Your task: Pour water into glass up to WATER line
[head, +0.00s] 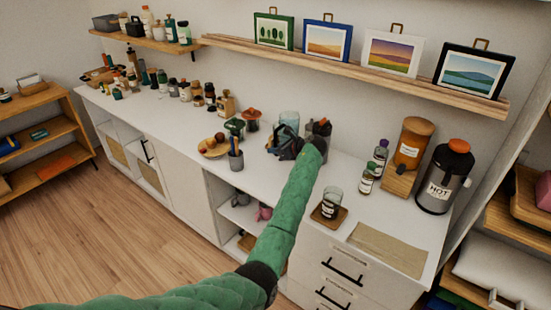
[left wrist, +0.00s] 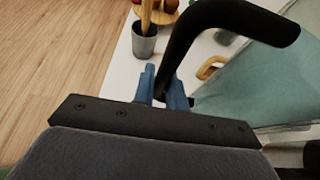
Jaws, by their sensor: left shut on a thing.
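The glass (head: 329,205) is clear, carries a white label and stands upright on a wooden coaster near the counter's front edge. The WATER line is too small to read. A translucent blue-green pitcher (head: 289,119) is behind my left gripper (head: 283,144), towards the wall; its side fills the right of the left wrist view (left wrist: 255,85). The blue fingers of my left gripper (left wrist: 165,92) are shut on the pitcher's black handle (left wrist: 190,45). The gripper and arm hide part of the pitcher, and its water level cannot be told. My right gripper is not in view.
A HOT flask (head: 446,180), an orange dispenser (head: 412,145) and small bottles (head: 380,158) stand right on the white counter. A beige mat (head: 389,249) lies at the front right. A pencil cup (head: 236,161) and round wooden tray (head: 213,148) stand left of the gripper.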

